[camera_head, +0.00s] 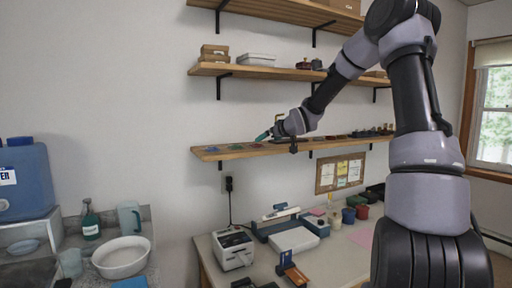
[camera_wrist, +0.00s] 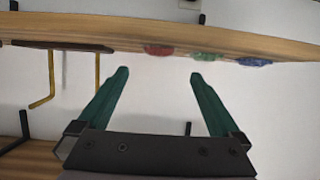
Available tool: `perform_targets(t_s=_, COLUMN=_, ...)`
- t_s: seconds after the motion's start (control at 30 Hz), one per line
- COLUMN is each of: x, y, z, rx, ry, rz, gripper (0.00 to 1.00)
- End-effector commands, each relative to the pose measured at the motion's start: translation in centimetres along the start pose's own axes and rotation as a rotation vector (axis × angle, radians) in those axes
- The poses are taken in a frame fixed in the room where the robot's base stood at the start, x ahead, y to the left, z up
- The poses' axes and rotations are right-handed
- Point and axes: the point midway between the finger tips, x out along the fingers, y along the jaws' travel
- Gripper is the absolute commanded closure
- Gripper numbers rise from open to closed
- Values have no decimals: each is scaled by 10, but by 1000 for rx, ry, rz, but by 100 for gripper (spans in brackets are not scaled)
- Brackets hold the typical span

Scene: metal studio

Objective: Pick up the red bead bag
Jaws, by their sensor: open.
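The red bead bag (camera_wrist: 158,50) shows in the wrist view as a low red shape at the edge of a wooden shelf (camera_wrist: 100,31). That view appears upside down. My gripper (camera_wrist: 158,73) is open and empty, its two teal fingers spread apart, with the red bag lined up between and beyond the tips. A green bag (camera_wrist: 207,56) and a blue bag (camera_wrist: 254,61) lie to the right of it. In the head view my gripper (camera_head: 264,136) is just above the shelf, close to the red bag (camera_head: 257,145), which is small and partly hard to make out.
Other shelves (camera_head: 270,73) with boxes run above on the wall. Further items stand on the same shelf to the right. Below is a table with a label printer (camera_head: 233,250) and several tools. Yellow hooks (camera_wrist: 97,75) show at left in the wrist view.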

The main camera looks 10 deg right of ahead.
Motion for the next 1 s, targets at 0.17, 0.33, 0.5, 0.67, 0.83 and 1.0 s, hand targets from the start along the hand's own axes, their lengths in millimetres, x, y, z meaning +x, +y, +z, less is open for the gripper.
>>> perform_targets(t_s=0.17, x=29, y=-2, z=1, rx=1, ry=-3, rz=-2, gripper=0)
perform_targets(t_s=0.33, x=42, y=-1, z=0, rx=-1, ry=-3, rz=0, gripper=0)
perform_targets(t_s=0.5, x=63, y=1, z=-1, rx=0, ry=-3, rz=-1, gripper=0)
perform_targets(t_s=0.67, x=85, y=2, z=-3, rx=0, ry=-4, rz=0, gripper=0)
perform_targets(t_s=0.83, x=93, y=2, z=-3, rx=-1, ry=-4, rz=1, gripper=0)
perform_targets(t_s=1.0, x=93, y=2, z=-3, rx=-1, ry=-4, rz=1, gripper=0)
